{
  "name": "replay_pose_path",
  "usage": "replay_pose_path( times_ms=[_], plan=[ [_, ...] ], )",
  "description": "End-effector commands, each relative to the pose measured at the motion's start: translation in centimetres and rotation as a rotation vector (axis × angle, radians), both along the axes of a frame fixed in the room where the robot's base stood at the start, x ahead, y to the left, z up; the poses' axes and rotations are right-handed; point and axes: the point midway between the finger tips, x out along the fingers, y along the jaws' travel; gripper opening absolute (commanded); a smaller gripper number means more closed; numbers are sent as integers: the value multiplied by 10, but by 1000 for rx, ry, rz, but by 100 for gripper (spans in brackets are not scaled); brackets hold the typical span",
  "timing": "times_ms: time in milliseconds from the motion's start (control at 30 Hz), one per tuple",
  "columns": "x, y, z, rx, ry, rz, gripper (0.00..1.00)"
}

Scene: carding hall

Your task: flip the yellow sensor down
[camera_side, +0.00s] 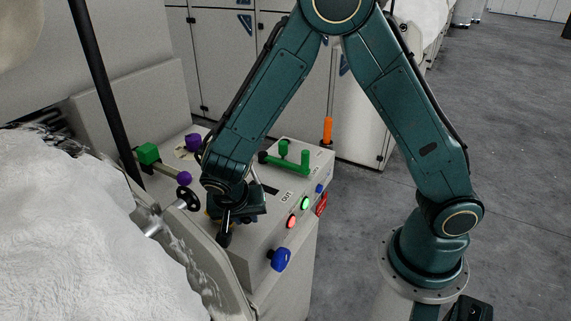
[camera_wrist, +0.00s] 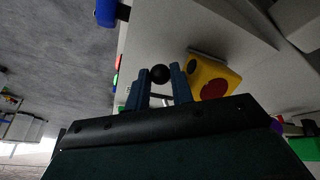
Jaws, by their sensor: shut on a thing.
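The yellow sensor is a yellow box (camera_wrist: 208,80) with a red round patch and dark spots, just right of my fingers in the wrist view. In the side view my gripper hides nearly all of it. My gripper (camera_wrist: 160,78) has its two blue fingers shut on a black ball knob (camera_wrist: 159,74), which sits between the fingertips. How the knob joins the sensor is hidden. In the side view my gripper (camera_side: 232,218) points down over the near left part of the light grey control panel (camera_side: 268,225), and a dark rounded end shows below it.
A black handwheel (camera_side: 188,199) and a purple ball (camera_side: 184,178) are close left. White fibre (camera_side: 70,230) fills the left.

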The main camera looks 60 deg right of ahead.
Motion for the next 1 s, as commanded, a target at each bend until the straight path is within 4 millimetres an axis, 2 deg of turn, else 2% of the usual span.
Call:
replay_pose_path(
  times_ms=[467,500,533,1000],
  plan=[
    [0,1,0,-22,1,0,0],
    [0,1,0,-22,0,0,25],
    [0,1,0,-22,0,0,31],
    [0,0,0,-7,0,-1,31]
  ],
)
